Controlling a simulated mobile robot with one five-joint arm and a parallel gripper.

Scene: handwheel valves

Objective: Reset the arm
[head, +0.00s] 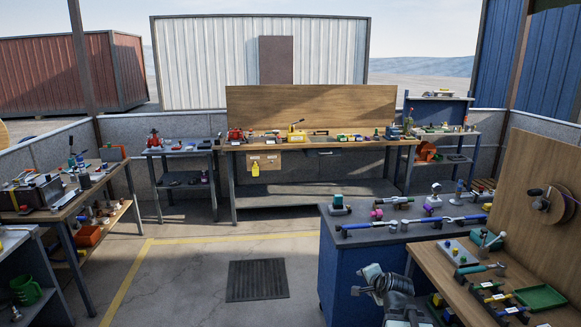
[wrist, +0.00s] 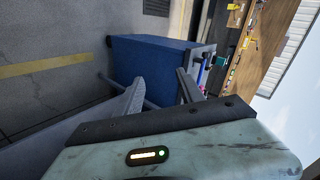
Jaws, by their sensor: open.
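My gripper (head: 371,281) is at the bottom of the head view, in front of the blue cabinet bench and left of the wooden-topped bench. In the wrist view my gripper (wrist: 160,92) shows two grey fingers spread apart, with nothing between them. The blue cabinet (wrist: 150,60) lies beyond the fingertips in that tilted view. No handwheel valve is near the fingers. Part of my arm is cut off by the lower edge of the head view.
The blue cabinet bench (head: 345,260) and the wooden bench (head: 450,277), both bearing tools, stand close at the right. A long workbench (head: 310,145) is at the back, another bench (head: 35,213) at left. The floor around the dark mat (head: 257,280) is clear.

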